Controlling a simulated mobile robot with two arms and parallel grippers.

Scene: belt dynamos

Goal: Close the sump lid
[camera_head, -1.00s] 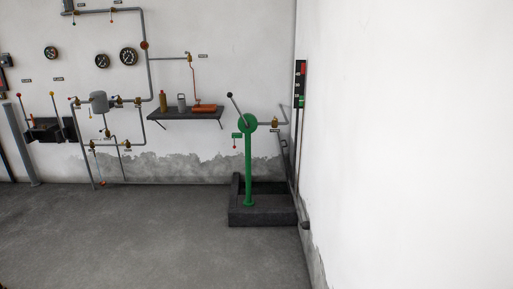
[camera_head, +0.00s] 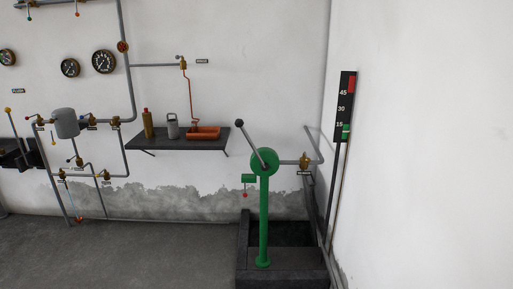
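A dark stone sump (camera_head: 282,273) stands on the floor at the lower right of the head view, in the corner. Its top looks open behind the front ledge, with a dark inside (camera_head: 281,233). I cannot clearly make out the lid; a dark upright slab (camera_head: 244,230) shows at the left side of the sump. A green hand pump (camera_head: 264,210) with a black-knobbed lever stands on the front ledge. Neither of my grippers is in view.
Pipes with valves (camera_head: 127,100) run along the left wall. A level gauge (camera_head: 345,105) hangs at right. The floor (camera_head: 130,255) in front is clear.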

